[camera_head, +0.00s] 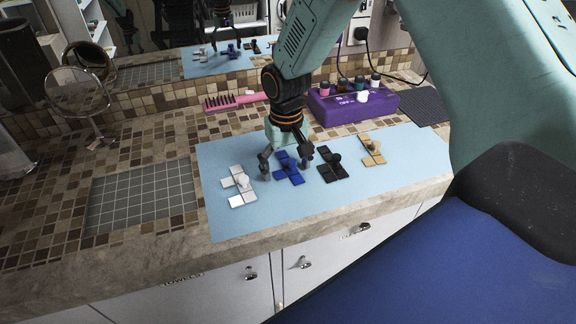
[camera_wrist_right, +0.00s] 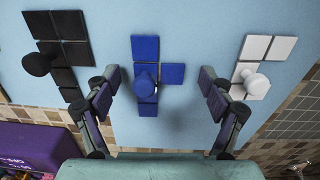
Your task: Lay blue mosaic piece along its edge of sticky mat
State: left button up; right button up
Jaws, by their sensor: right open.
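The blue mosaic piece (camera_head: 289,168) lies on the light blue sheet, between the white and the black pieces. It is several joined squares with a round knob, and it also shows in the right wrist view (camera_wrist_right: 146,48). My right gripper (camera_head: 286,170) is open above it. In the right wrist view the fingers (camera_wrist_right: 154,80) stand apart on both sides of the blue piece, with clear space between. The grey gridded mat (camera_head: 140,205), which looks like the sticky mat, lies left of the sheet with no pieces on it. My left gripper does not show.
A white piece (camera_head: 238,188), a black piece (camera_head: 331,166) and a tan piece (camera_head: 372,150) lie on the light blue sheet (camera_head: 300,205). Behind are a pink brush (camera_head: 236,101), a purple box (camera_head: 350,105) and a round mirror (camera_head: 84,95). The counter's front edge is near.

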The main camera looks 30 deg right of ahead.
jog(key=shift+s, duration=0.25)
jog(key=c, duration=0.5)
jog(key=shift+a, duration=0.1)
jog(key=c, duration=1)
jog(key=shift+s, duration=0.1)
grip_shut()
